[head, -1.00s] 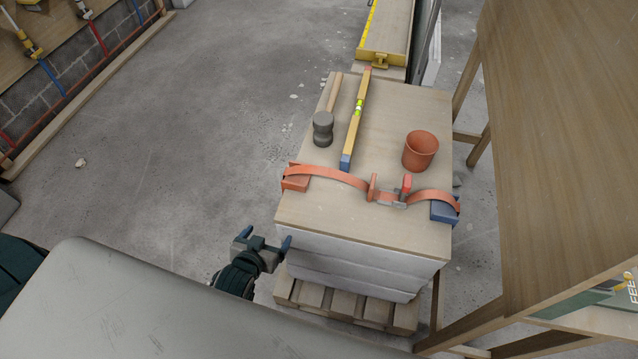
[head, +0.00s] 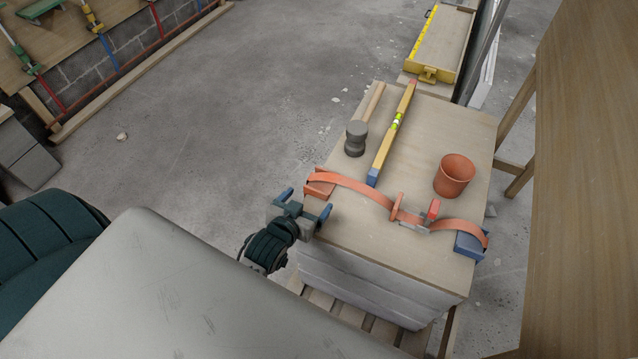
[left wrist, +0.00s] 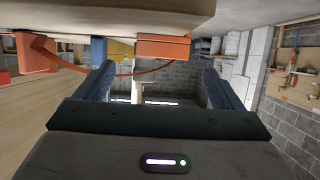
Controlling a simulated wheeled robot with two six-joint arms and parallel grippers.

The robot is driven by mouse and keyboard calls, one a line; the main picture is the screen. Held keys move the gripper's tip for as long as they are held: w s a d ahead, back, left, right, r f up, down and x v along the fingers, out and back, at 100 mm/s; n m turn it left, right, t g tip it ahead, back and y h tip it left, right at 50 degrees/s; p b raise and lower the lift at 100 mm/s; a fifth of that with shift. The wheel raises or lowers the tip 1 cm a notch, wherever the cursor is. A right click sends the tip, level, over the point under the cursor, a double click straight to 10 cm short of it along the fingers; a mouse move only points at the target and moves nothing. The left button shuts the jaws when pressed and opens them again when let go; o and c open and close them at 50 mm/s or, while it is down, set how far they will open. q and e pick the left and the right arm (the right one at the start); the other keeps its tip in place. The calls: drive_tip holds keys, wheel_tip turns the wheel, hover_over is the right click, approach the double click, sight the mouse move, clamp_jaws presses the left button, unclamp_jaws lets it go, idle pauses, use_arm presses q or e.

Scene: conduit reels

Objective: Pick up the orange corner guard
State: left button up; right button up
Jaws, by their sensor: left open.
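The orange corner guard (head: 319,187) sits at the left edge of the tabletop, under the left end of an orange strap (head: 350,184). It also shows in the left wrist view (left wrist: 163,46), near the top, between the finger lines and beyond them. My left gripper (head: 305,203) is open and empty, with its blue fingers just short of the guard at the table's left edge. I cannot tell from the views whether a finger touches it. My right gripper is not in view.
The strap runs over the table (head: 380,270) through a buckle (head: 412,222) to a blue corner guard (head: 470,247). An orange cup (head: 455,177), a level (head: 391,135) and a mallet (head: 356,138) stand or lie behind. A wooden panel (head: 585,190) rises at the right.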

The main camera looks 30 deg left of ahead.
sight(315, 191)
use_arm(q)
drive_tip(key=x, duration=0.7)
drive_tip(key=shift+s+a+f, duration=0.1)
drive_tip(key=shift+a, duration=0.05)
drive_tip(key=shift+c, duration=0.2)
drive_tip(key=c, duration=1)
